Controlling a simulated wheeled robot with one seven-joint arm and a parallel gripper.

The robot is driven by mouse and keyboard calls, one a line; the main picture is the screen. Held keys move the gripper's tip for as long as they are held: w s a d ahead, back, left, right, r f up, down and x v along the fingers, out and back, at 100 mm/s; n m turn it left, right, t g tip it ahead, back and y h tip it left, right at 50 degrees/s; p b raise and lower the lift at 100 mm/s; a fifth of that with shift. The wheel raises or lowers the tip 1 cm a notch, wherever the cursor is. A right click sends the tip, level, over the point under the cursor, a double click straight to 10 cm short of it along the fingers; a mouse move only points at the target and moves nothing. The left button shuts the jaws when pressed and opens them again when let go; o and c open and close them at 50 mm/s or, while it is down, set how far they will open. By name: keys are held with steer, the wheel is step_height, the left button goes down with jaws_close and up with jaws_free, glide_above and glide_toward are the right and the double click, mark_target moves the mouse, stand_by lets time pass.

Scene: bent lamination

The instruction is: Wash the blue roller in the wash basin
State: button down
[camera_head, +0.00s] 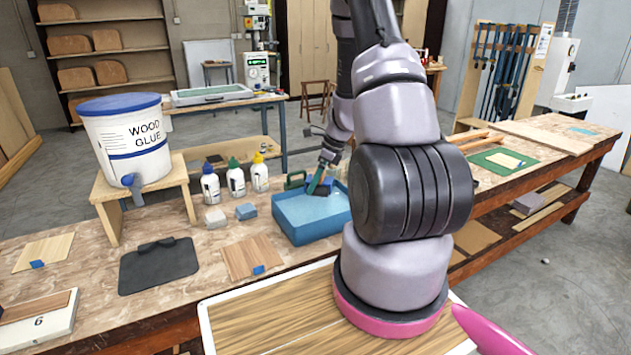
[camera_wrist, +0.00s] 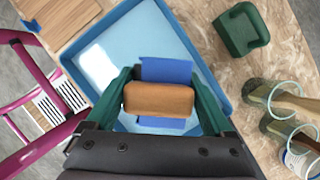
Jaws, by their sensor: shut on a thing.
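The wash basin (camera_head: 322,231) is a blue open tray on the workbench, holding pale blue liquid. It also fills the middle of the wrist view (camera_wrist: 216,92). The blue roller (camera_wrist: 165,70) has a blue body and an orange-brown wooden part (camera_wrist: 158,98). My gripper (camera_wrist: 160,95) is shut on it, with green fingers on both sides of the wooden part. In the head view my gripper (camera_head: 320,182) is over the back of the basin. The roller is mostly hidden there, and I cannot tell whether it touches the liquid.
A green block with a handle (camera_wrist: 241,28) stands beside the basin. Wooden-handled tools (camera_wrist: 290,103) lie nearby. Several glue bottles (camera_head: 235,180), small sponge-like blocks (camera_head: 246,211) and a wood glue bucket (camera_head: 126,145) are left of the basin. A dark mat (camera_head: 158,265) lies further left.

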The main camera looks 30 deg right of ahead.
mark_target(309, 179)
steer(key=shift+r, duration=2.5)
steer(key=shift+d, duration=0.1)
